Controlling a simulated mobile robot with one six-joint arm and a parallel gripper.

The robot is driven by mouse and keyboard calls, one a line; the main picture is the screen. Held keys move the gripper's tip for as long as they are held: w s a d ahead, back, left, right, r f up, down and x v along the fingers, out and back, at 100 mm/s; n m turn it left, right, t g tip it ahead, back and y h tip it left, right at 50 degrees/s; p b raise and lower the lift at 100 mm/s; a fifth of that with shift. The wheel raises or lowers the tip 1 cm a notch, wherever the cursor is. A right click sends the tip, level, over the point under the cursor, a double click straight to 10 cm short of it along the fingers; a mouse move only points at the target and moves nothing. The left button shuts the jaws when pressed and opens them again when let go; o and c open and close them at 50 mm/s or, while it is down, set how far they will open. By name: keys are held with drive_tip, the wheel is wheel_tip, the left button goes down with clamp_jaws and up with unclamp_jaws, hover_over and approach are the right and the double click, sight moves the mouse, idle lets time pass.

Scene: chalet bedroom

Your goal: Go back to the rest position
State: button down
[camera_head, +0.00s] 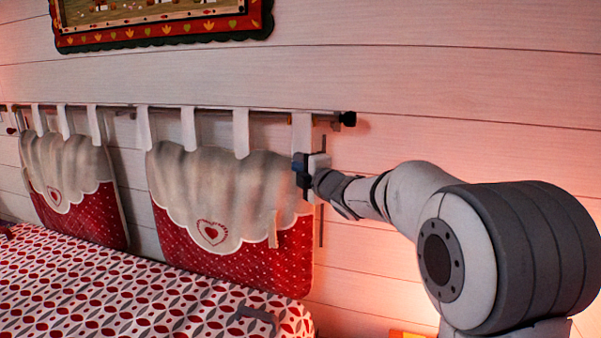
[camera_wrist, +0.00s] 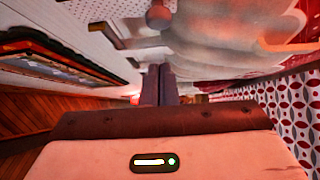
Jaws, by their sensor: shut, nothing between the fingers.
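My gripper (camera_head: 300,170) is at the end of my arm, which reaches left from the right side of the head view. It is close to the right edge of the red and white hanging cushion (camera_head: 235,255). In the wrist view my gripper's two dark fingers (camera_wrist: 159,85) are together, with nothing between them. I cannot tell whether the gripper touches the cushion.
A rod (camera_head: 250,113) along the plank wall carries the cushions by cloth loops. A second cushion (camera_head: 70,190) hangs further left. The patterned bed (camera_head: 120,290) lies below, with a small grey object (camera_head: 257,316) on it. A framed picture (camera_head: 160,20) hangs above.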

drive_tip(key=s+d+f+m+g+h+p, duration=0.1)
drive_tip(key=s+d+f+m+h, duration=0.2)
drive_tip(key=s+d+m, duration=0.25)
drive_tip(key=s+d+f+m+g+h+p, duration=0.1)
drive_tip(key=s+d+f+m+h, duration=0.1)
drive_tip(key=s+d+m+h, duration=0.35)
drive_tip(key=s+d+f+m+g+h, duration=0.2)
drive_tip(key=s+d+f+m, duration=0.15)
drive_tip(key=s+d, duration=0.35)
drive_tip(key=s+f+m+g, duration=0.2)
drive_tip(key=s+m, duration=0.1)
drive_tip(key=s, duration=0.4)
drive_tip(key=s+f+m+g+p, duration=0.1)
drive_tip(key=s+f+m+g, duration=0.2)
drive_tip(key=s, duration=0.4)
drive_tip(key=s+f+m+g+y+p, duration=0.1)
drive_tip(key=s+f+m+g, duration=0.2)
drive_tip(key=s, duration=0.5)
drive_tip(key=shift+a+f+m, duration=0.2)
drive_tip(key=shift+f+m, duration=0.05)
drive_tip(key=shift+m, duration=0.1)
drive_tip(key=c, duration=2.2)
unclamp_jaws()
